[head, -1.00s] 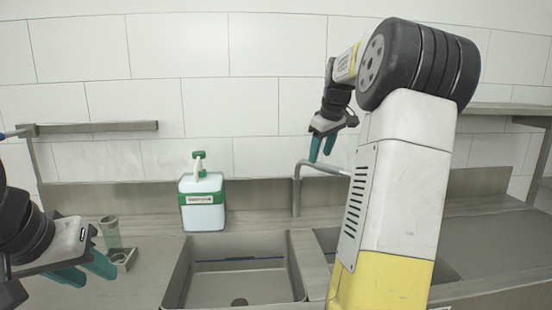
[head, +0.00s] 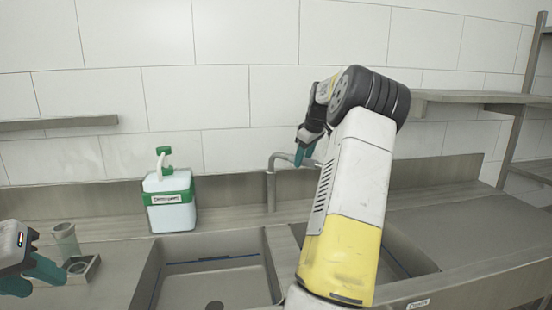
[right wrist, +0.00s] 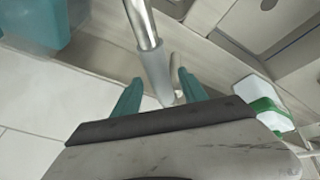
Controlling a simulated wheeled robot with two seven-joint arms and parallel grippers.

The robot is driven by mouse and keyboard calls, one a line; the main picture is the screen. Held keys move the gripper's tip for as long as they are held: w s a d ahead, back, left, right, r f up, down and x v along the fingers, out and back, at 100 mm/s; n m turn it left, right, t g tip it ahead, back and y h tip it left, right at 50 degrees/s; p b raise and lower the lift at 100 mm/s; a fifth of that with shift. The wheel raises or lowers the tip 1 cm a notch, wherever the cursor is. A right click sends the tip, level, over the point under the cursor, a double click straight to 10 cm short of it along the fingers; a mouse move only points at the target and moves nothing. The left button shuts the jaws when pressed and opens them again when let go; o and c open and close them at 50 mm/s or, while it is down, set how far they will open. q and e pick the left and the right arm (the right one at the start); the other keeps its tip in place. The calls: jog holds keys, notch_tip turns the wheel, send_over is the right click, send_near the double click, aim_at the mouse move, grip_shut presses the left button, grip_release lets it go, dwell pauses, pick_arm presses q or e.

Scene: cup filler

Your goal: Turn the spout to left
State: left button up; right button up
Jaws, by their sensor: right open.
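The grey spout (head: 271,185) stands behind the sinks and bends over to the right at its top. My right gripper (head: 304,158) is at the bent part, its teal fingers pointing down. In the right wrist view, the end part of the spout (right wrist: 152,60) runs down between the two spread fingers of the right gripper (right wrist: 160,92). The fingers are apart, and I cannot tell whether either touches it. My right arm hides the spout's far end in the head view. My left gripper (head: 34,274) is open and empty at the lower left.
A white and green detergent bottle (head: 171,205) stands left of the spout; it also shows in the right wrist view (right wrist: 265,103). A sink basin (head: 210,280) lies in front. A small holder with a cup (head: 66,240) is at left. A shelf (head: 470,97) is at right.

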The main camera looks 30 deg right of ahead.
jog(key=shift+w+f, duration=0.1)
jog(key=shift+f, duration=0.1)
grip_shut()
dwell(1.3)
